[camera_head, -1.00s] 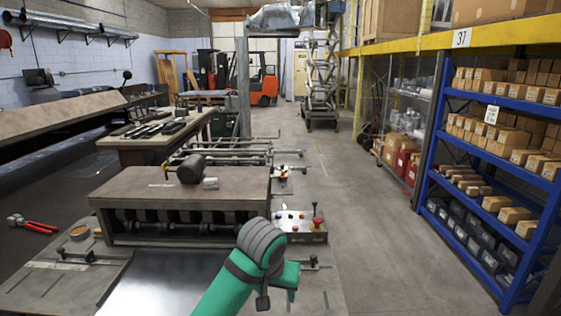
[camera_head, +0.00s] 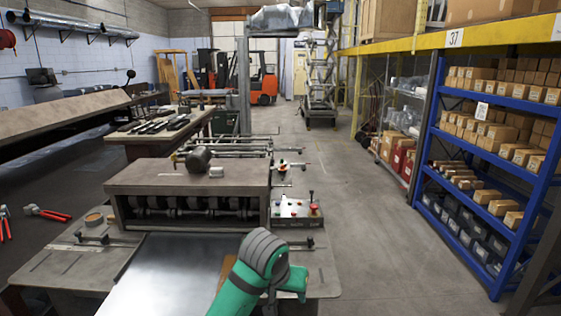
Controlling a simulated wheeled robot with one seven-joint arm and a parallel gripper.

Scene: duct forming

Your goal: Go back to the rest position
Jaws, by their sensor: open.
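My arm (camera_head: 240,285), green with a grey ribbed joint, rises from the bottom edge in front of the forming machine (camera_head: 140,180). My gripper is not clearly visible; the arm's end lies hidden behind its own links or out of the picture. A bare metal sheet (camera_head: 165,275) lies on the machine's front bed, to the left of the arm. A control box (camera_head: 297,210) with red and other buttons stands at the machine's right, just beyond the arm.
A dark mallet (camera_head: 198,160) lies on top of the machine. Red-handled tools (camera_head: 48,214) lie on the dark surface at left. A blue shelf (camera_head: 470,190) with boxes stands at right. The floor (camera_head: 370,230) between machine and shelf is clear. An orange forklift (camera_head: 262,75) stands far back.

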